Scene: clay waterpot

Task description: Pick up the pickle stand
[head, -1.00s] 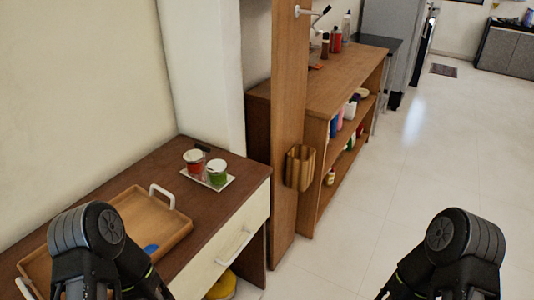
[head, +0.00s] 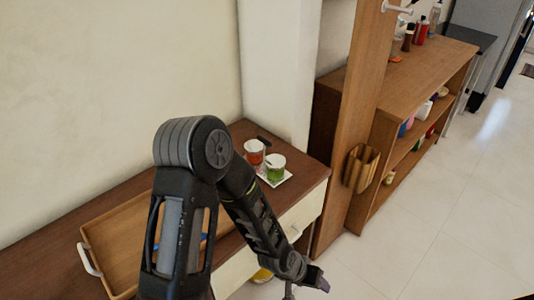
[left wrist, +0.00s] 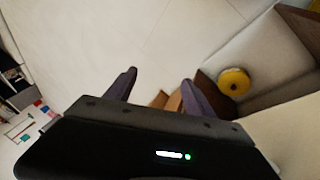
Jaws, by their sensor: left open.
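The pickle stand, a small white tray (head: 287,180) with a red jar (head: 254,152) and a green jar (head: 275,168), sits on the dark brown cabinet (head: 314,176) near its far right end. A dark spoon-like piece shows by the red jar. My left gripper (head: 308,284) is beyond the cabinet's front edge, lower right of the stand and apart from it. In the left wrist view my left gripper (left wrist: 159,80) is open and empty, its two fingers spread over the floor. The stand does not show there. My right gripper is out of view.
A wooden tray (head: 105,240) with white handles lies on the cabinet, partly hidden by my left arm. A wooden post with a slatted holder (head: 361,168) stands right of the cabinet. A yellow round object (left wrist: 235,82) is on the floor. Floor at right is clear.

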